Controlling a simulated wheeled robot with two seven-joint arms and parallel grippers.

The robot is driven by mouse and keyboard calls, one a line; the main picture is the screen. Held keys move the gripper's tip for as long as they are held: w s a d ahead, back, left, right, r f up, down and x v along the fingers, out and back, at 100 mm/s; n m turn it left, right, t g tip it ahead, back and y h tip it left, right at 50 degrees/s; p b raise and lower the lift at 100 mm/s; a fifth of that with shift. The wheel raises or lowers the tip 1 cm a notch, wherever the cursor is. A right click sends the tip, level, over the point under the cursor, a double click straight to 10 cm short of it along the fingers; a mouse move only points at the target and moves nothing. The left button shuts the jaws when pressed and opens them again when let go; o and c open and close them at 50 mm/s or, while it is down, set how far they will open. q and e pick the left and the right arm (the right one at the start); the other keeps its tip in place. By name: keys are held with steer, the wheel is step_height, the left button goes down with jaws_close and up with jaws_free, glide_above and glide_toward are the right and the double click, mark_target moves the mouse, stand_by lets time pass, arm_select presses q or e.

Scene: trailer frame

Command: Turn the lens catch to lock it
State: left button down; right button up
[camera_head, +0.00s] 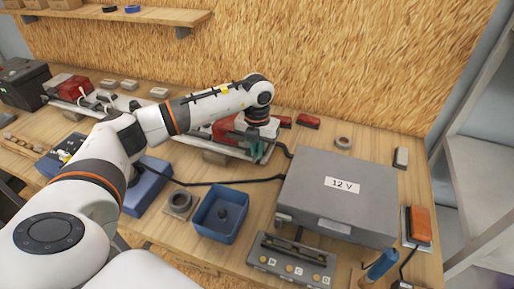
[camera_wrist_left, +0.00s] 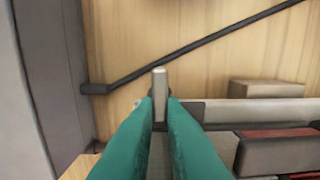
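My left gripper (camera_head: 259,153), with green fingers, reaches down at the right end of the light board (camera_head: 205,143) at the back of the bench. In the left wrist view the two green fingers (camera_wrist_left: 160,105) stand close on either side of a small upright grey catch (camera_wrist_left: 159,82) and appear to touch it. The catch's lower part is hidden between the fingers. A red lens (camera_head: 224,127) is beside the gripper, partly behind my wrist; a dark red part also shows in the left wrist view (camera_wrist_left: 280,133). My right gripper is not in view.
A grey 12 V box (camera_head: 340,190) stands to the right, with a dark cable (camera_head: 225,183) running from it. A blue tray (camera_head: 221,213), a switch panel (camera_head: 290,262) and an orange-topped block (camera_head: 418,224) are at the front. A board wall (camera_head: 330,60) rises behind.

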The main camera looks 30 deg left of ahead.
arm_select(q)
steer(key=m+b, duration=0.3)
steer(key=m, duration=0.1)
steer(key=shift+f, duration=0.1)
steer(key=m+b, duration=0.3)
steer(key=m, duration=0.2)
steer(key=shift+m, duration=0.3)
steer(key=m+b, duration=0.2)
steer(key=m, duration=0.2)
steer(key=shift+r+m+b, duration=0.2)
steer(key=shift+m+b, duration=0.4)
steer(key=shift+m, duration=1.5)
steer(key=c, duration=1.5)
jaws_free()
steer(key=shift+s, duration=0.1)
steer(key=shift+r, duration=0.1)
